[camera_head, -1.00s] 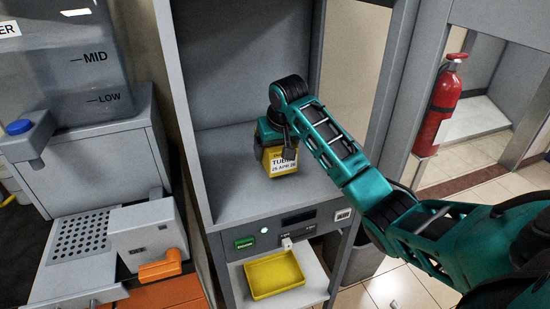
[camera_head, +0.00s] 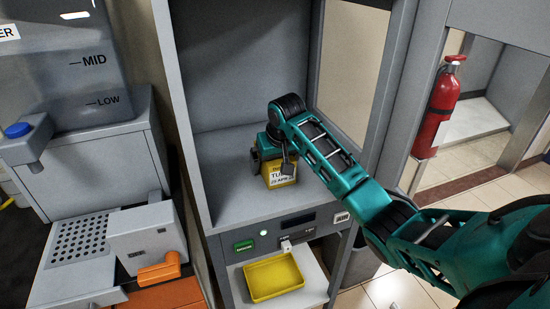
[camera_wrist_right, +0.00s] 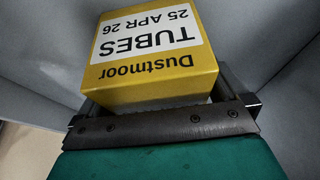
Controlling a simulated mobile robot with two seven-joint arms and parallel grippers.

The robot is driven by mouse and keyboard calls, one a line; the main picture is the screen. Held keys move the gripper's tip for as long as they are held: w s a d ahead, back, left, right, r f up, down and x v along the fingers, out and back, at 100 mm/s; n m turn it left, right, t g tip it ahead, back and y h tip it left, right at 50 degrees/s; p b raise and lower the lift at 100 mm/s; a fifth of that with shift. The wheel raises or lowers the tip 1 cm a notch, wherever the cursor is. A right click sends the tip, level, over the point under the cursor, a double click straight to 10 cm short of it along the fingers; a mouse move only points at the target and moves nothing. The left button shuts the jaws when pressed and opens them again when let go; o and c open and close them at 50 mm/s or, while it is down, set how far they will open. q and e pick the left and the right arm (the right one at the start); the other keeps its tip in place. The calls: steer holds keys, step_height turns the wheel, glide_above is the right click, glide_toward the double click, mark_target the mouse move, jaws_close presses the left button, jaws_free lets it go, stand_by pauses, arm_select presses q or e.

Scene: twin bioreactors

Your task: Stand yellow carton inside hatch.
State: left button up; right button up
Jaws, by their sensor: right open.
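The yellow carton (camera_head: 279,181), with a white "TUBES 25 APR 26" label, stands upright inside the open grey hatch (camera_head: 222,185), and seems to rest on its floor. My right gripper (camera_head: 270,158) reaches in from the right and is open around the carton's upper part, which it partly hides. In the right wrist view the carton (camera_wrist_right: 150,50) sits between the spread fingers (camera_wrist_right: 165,104), its label upside down there. Whether a finger still touches it I cannot tell. My left gripper is not in view.
Below the hatch floor are a panel with a green button (camera_head: 244,246) and a yellow tray (camera_head: 273,278). A machine with an orange handle (camera_head: 160,271) stands left. A red fire extinguisher (camera_head: 437,108) hangs right. The hatch floor around the carton is clear.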

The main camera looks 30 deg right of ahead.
steer(key=v, duration=1.2)
steer(key=shift+s+r, duration=0.1)
